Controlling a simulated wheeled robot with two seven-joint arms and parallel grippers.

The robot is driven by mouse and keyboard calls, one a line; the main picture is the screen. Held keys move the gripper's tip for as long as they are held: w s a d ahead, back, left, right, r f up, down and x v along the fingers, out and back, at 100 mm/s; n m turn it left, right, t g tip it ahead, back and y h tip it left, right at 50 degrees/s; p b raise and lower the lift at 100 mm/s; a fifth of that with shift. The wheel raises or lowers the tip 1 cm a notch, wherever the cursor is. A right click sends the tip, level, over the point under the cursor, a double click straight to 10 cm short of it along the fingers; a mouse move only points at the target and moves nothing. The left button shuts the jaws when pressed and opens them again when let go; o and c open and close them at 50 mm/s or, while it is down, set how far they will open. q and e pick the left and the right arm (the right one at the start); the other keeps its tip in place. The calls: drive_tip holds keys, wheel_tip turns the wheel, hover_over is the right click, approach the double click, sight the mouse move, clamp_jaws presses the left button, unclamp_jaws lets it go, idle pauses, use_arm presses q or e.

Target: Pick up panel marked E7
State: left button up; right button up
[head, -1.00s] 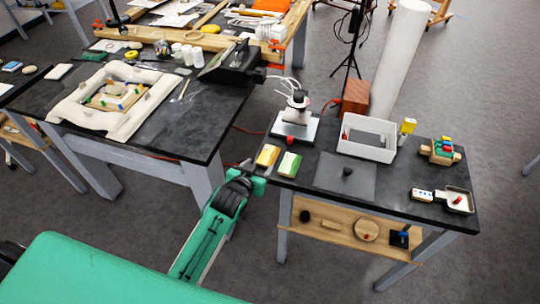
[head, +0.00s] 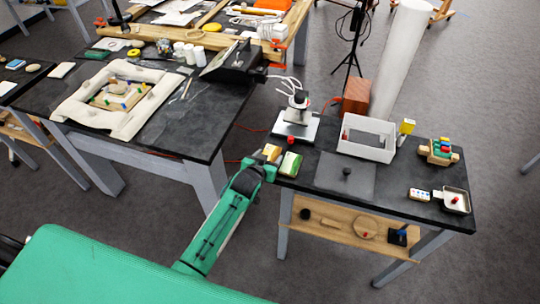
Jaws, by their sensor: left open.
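No marking E7 is legible at this size, so I cannot tell which piece is the panel. A yellow-and-white block (head: 272,152) and a green-and-white block (head: 290,164) lie side by side at the left edge of the right-hand dark table (head: 330,201). My left gripper (head: 267,164) is open at that table edge, right beside the yellow-and-white block and partly overlapping it in the picture. I cannot tell whether they touch. Nothing shows held in it. My right gripper is not in view.
A microscope-like stand (head: 295,118), a white open bin (head: 367,151), a grey mat (head: 344,181) and a small tray (head: 456,201) occupy the right table. A left table (head: 203,132) holds a cream padded frame (head: 69,109). A gap separates the tables.

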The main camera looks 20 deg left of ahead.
use_arm(q)
drive_tip(key=c, duration=0.6)
drive_tip(key=shift+r, duration=0.15)
